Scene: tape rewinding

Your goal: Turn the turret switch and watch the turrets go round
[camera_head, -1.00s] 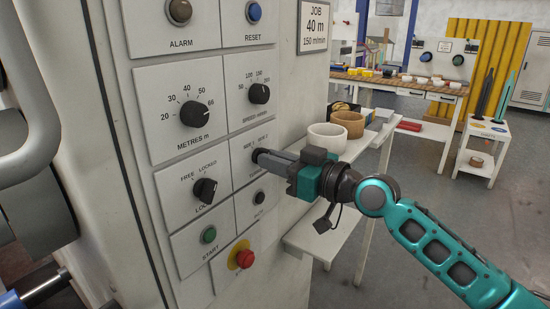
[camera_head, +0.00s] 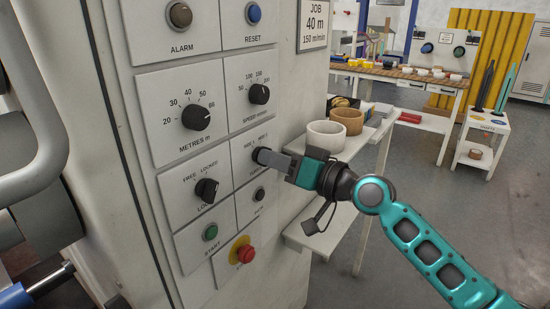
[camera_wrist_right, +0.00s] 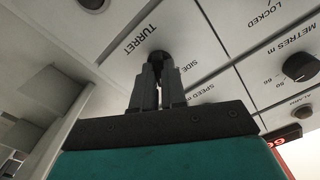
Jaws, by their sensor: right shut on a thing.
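The black turret switch knob (camera_head: 257,155) is on the TURRET plate of the pale control panel (camera_head: 205,150). The plate is marked with two SIDE positions, partly covered by my fingers. My right gripper (camera_head: 267,157) is shut on the knob, reaching in from the right. In the right wrist view the fingers (camera_wrist_right: 158,75) close around the knob (camera_wrist_right: 160,55) below the word TURRET. The knob's pointer is hidden, so I cannot tell its setting. I cannot make out the turrets in these views. My left gripper is out of view.
Close around the switch are the lock knob (camera_head: 206,190), the speed knob (camera_head: 259,94), a small black button (camera_head: 259,195), the green start button (camera_head: 210,232) and the red stop button (camera_head: 245,253). A white shelf with bowls (camera_head: 326,135) stands just behind my gripper.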

